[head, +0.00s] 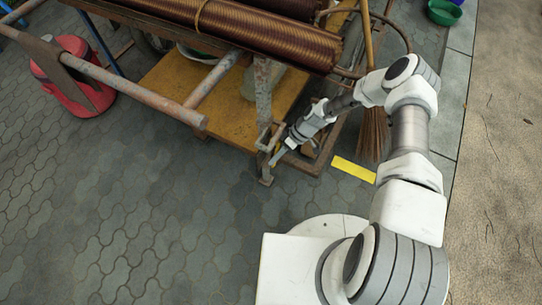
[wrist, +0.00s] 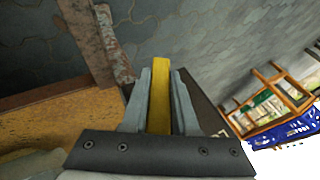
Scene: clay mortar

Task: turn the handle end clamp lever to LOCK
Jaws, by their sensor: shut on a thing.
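My gripper (head: 281,154) is low at the near corner of the cart, by the foot of its rusty upright post. In the wrist view my gripper (wrist: 160,76) has its two grey fingers on either side of a yellow bar (wrist: 160,98), shut on it. The bar appears to be the clamp lever; it points away between the fingers. In the head view the lever is mostly hidden by my gripper. No LOCK mark is readable, so the lever's setting cannot be told.
The cart's rusty post (head: 263,92) and handle pipe (head: 130,88) stand close left of my gripper. An orange-brown board (head: 172,92) lies behind. A broom (head: 374,132) and a yellow floor strip (head: 353,169) are to the right. Paving in front is clear.

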